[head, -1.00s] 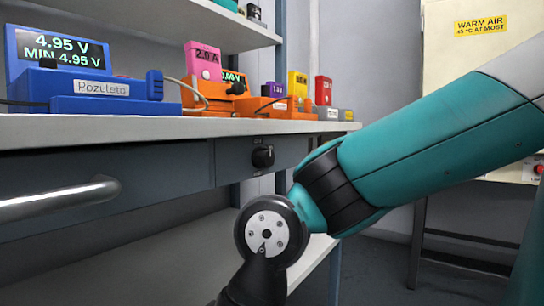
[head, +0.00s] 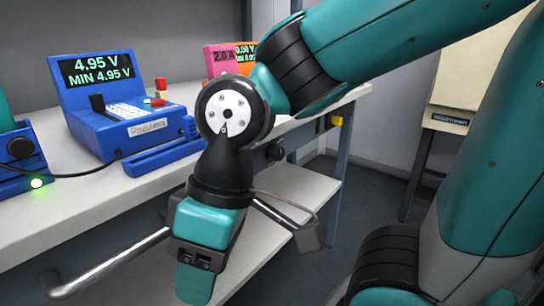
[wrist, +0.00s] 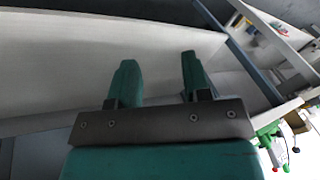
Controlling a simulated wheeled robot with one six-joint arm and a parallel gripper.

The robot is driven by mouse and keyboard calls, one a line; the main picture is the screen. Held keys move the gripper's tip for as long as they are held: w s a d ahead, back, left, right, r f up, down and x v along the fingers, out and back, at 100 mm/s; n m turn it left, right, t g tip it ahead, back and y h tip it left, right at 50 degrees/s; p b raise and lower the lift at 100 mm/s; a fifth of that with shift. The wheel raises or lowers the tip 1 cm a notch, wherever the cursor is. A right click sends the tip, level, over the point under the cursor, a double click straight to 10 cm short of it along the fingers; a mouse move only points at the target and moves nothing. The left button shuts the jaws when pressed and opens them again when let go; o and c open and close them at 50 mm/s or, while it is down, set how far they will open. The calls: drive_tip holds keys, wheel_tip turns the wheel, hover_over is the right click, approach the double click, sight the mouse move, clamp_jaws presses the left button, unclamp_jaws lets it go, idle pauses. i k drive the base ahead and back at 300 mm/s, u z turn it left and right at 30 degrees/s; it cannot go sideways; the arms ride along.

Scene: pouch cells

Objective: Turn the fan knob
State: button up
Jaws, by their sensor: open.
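A blue meter (head: 105,100) reading 4.95 V stands on the white bench top (head: 60,215). Pink and orange units (head: 222,58) stand behind my arm. A pale cabinet (head: 465,85) stands at right.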

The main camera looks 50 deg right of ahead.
sight(274, 152)
drive_tip(key=k, duration=0.85)
drive_tip(key=z, duration=1.15)
